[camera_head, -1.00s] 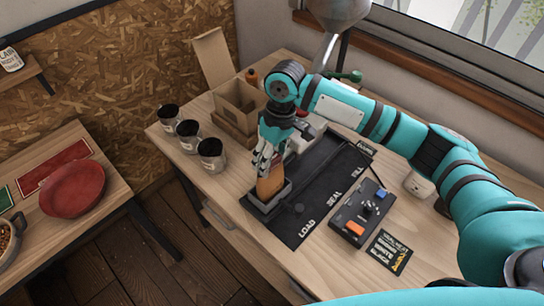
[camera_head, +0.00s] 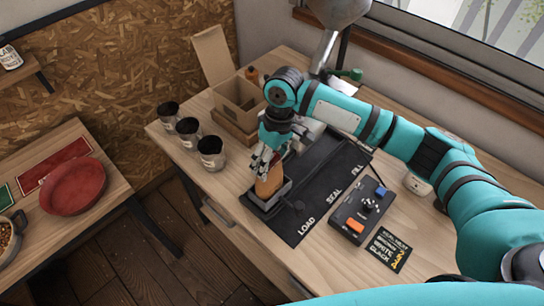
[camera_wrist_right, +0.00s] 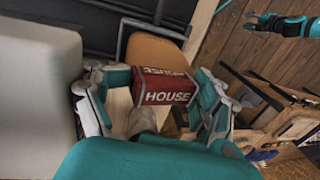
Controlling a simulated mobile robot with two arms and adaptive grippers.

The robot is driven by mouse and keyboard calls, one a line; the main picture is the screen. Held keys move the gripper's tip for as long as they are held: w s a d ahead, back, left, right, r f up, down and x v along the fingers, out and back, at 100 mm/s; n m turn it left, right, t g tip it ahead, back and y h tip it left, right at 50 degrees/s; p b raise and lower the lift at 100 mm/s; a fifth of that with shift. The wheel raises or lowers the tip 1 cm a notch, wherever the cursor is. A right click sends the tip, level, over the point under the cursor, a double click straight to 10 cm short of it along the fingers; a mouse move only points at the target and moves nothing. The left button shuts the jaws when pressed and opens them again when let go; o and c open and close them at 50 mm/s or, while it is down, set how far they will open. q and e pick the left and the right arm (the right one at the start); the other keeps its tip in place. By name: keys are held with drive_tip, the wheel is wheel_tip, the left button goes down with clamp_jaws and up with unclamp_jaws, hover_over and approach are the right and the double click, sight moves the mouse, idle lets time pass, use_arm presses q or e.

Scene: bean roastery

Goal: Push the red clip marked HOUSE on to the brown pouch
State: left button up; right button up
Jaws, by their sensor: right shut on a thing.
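My right gripper (camera_head: 268,155) is above the brown pouch (camera_head: 270,183), which stands upright in a dark holder (camera_head: 260,206) at the LOAD end of the black mat. In the right wrist view, the right gripper (camera_wrist_right: 160,100) is shut on the red clip marked HOUSE (camera_wrist_right: 166,88), with a finger at each end. The brown pouch (camera_wrist_right: 155,50) shows just beyond the clip. I cannot tell whether the clip grips the pouch's top edge. The clip is hidden in the head view. A teal gripper, apparently my left (camera_wrist_right: 276,24), shows small in the right wrist view.
A cardboard box (camera_head: 236,100) stands behind my right gripper, and several dark-topped cups (camera_head: 211,153) stand to its left. A control box (camera_head: 358,216) with an orange button is right of the mat (camera_head: 318,180). The front table corner is clear.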

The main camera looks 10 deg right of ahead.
drive_tip(key=o, duration=1.2)
drive_tip(key=shift+r, duration=0.1)
drive_tip(key=shift+c, duration=0.7)
drive_tip(key=shift+o, duration=0.5)
